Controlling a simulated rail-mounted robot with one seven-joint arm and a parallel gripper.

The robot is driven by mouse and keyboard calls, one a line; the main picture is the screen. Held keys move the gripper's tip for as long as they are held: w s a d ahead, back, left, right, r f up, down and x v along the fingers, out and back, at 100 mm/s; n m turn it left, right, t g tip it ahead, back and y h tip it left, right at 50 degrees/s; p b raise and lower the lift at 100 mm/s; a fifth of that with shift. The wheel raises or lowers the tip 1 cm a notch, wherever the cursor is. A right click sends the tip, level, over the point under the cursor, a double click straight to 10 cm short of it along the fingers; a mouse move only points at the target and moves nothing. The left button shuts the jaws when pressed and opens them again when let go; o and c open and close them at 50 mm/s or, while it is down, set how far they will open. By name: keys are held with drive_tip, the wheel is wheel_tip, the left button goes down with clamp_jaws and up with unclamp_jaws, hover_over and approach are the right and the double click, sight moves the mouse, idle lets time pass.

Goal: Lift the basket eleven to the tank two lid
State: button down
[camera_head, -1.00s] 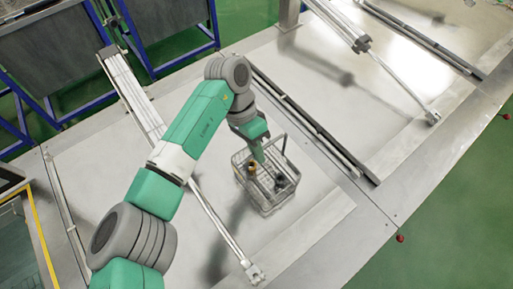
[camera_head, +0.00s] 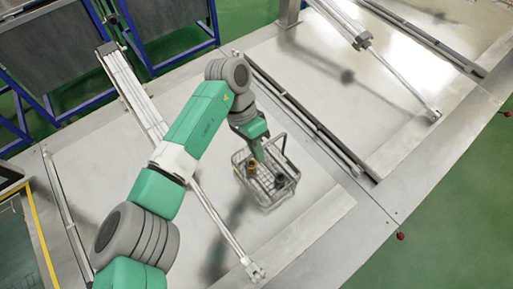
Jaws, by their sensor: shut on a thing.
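A wire basket (camera_head: 287,192) with a raised handle is in the middle of the head view. It holds a few small orange and dark parts. My gripper (camera_head: 258,152) points down at the basket's upper side and is shut on it; the fingertips are small and partly hidden by the wires. The basket is over a large flat metal lid (camera_head: 320,225). A dark shadow lies on the lid to the lower left of the basket. I cannot tell whether the basket touches the lid.
A slanted metal cylinder and rod (camera_head: 205,203) runs along the left of the basket. Dark rails (camera_head: 310,122) lie to its upper right. A neighbouring lid (camera_head: 425,85) has another rod (camera_head: 400,78). Blue-framed dark panels (camera_head: 50,45) stand at upper left.

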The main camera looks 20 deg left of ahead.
drive_tip(key=c, duration=1.5)
unclamp_jaws()
drive_tip(key=shift+o, duration=0.2)
drive_tip(key=w+a+r+p, duration=0.1)
drive_tip(key=a+r+p, duration=0.2)
drive_tip(key=r+p, duration=1)
wheel_tip(320, 180, up, 6)
drive_tip(key=shift+w+f, duration=0.1)
drive_tip(key=shift+w, duration=0.2)
drive_tip(key=shift+a, duration=0.1)
